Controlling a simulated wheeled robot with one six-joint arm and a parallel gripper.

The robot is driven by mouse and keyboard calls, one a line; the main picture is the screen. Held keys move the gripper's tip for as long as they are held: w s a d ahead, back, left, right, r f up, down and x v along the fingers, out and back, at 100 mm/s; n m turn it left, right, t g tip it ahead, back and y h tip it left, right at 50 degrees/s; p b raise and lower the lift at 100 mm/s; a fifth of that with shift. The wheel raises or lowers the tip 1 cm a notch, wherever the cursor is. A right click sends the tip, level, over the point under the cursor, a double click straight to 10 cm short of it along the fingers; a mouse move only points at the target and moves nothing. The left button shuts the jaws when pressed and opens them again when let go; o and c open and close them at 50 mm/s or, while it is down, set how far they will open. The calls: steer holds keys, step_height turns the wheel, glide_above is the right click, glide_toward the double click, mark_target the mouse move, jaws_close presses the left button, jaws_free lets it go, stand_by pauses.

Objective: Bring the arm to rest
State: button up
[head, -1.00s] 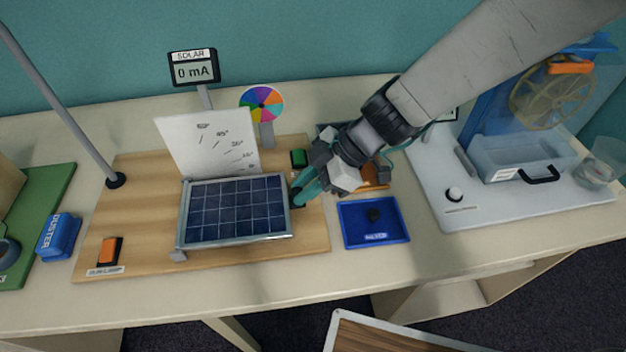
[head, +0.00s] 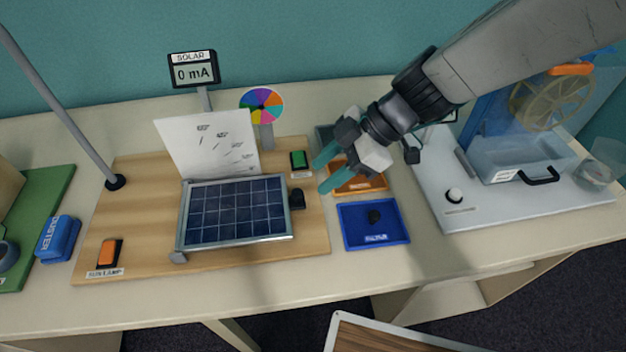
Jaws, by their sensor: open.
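My gripper (head: 324,172) is in the head view, right of the solar panel (head: 236,211) and above the table. Its two teal fingers are apart with nothing between them. The arm reaches in from the upper right. The panel sits tilted on a wooden board (head: 136,205), with a black knob (head: 297,198) at its right edge, apart from the fingers. An orange tray (head: 362,183) lies below and behind the gripper, partly hidden by it.
A blue tray (head: 373,236) holding a small dark piece lies in front of the gripper. A water-wheel rig with a clear basin (head: 520,156) is at the right.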

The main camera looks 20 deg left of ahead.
steer(key=shift+v, duration=0.8)
